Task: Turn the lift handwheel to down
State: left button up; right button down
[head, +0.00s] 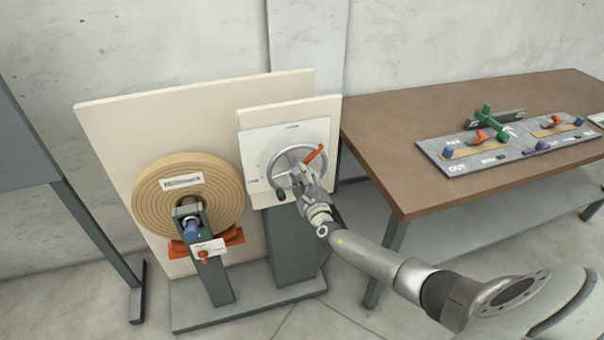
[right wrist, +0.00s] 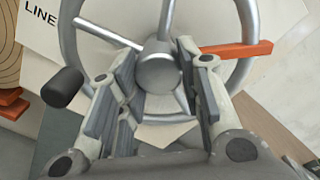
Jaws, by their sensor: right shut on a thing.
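The lift handwheel (head: 281,157) is a grey spoked wheel on a white panel (head: 253,150). An orange pointer (head: 314,155) on it points to the upper right in the head view. A dark crank knob (head: 281,195) sits at its lower left. My right gripper (head: 302,182) is at the lower part of the wheel. In the right wrist view its two fingers (right wrist: 155,95) stand either side of the hub (right wrist: 158,68) and are shut on the wheel; the exact contact is partly hidden. The panel reads "LINE" (right wrist: 40,13) at the left; other lettering is too small to read. My left gripper is not in view.
A coiled tan spiral (head: 160,200) on a green stand is left of the wheel. A brown table (head: 400,150) on the right bears a grey board (head: 455,168) with coloured handles.

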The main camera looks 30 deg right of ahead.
jog(key=n+p, duration=0.2)
jog(key=n, duration=0.2)
jog(key=shift+r+n, duration=0.15)
jog(key=shift+n, duration=0.15)
jog(key=shift+n+p, duration=0.95)
jog(key=shift+n, duration=1.05)
jog(key=c, duration=1)
grip_release()
jog(key=v, duration=1.2)
jog(key=shift+c, duration=0.2)
